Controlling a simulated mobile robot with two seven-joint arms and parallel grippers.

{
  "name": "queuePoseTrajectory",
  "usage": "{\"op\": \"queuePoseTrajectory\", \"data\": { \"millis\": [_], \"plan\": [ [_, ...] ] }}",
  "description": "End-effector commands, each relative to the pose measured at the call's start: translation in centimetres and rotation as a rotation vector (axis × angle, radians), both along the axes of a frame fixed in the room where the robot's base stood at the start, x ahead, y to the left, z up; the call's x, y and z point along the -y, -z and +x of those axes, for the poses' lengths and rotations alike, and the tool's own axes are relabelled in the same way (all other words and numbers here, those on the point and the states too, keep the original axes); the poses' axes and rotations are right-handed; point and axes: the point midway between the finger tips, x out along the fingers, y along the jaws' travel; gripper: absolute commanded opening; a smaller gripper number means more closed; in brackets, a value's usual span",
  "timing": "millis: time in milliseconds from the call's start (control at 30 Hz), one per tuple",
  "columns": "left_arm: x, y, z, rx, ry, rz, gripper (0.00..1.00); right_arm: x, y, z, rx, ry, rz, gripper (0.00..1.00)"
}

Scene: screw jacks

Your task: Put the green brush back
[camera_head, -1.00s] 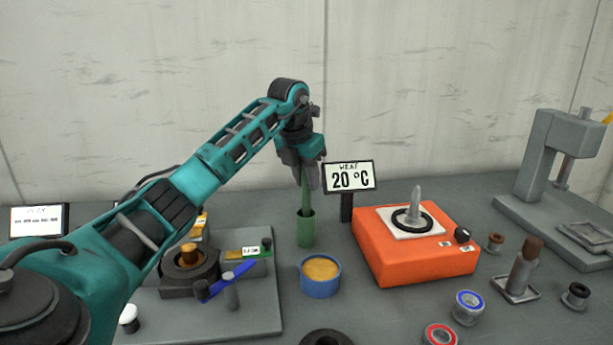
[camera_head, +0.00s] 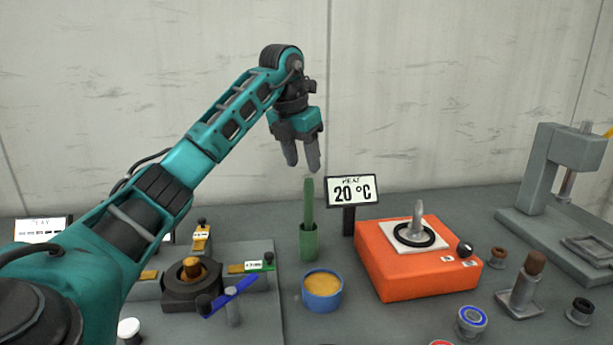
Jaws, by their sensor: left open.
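The green brush (camera_head: 308,203) stands upright in a green cylindrical holder (camera_head: 309,243) on the grey bench. Its lower end is hidden inside the holder. My left gripper (camera_head: 302,168) is open and empty just above the brush's top, with its fingers pointing down and apart from the brush. My right gripper is not in view.
A blue pot of yellowish paste (camera_head: 322,290) stands in front of the holder. A grey plate with a jack assembly (camera_head: 192,280) lies to the left. A grey press (camera_head: 548,180) stands far right.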

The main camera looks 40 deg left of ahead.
Motion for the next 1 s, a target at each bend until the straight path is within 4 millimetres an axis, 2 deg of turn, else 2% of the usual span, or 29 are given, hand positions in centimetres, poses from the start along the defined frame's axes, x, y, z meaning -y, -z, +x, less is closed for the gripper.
{"op": "queuePoseTrajectory", "data": {
  "millis": [33,100,233,1000],
  "plan": [
    [0.0,-1.0,-0.2,0.003,0.0,0.001,0.49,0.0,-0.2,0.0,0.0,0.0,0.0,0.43],
    [0.0,-1.9,-0.5,0.001,-0.001,0.001,0.49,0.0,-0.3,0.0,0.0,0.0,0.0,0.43],
    [0.0,-2.9,-0.8,0.0,-0.002,0.0,0.49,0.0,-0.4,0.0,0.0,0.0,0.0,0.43],
    [0.1,-3.0,-0.9,-0.001,-0.001,0.001,0.49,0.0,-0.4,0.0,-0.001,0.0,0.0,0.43]
  ]
}}
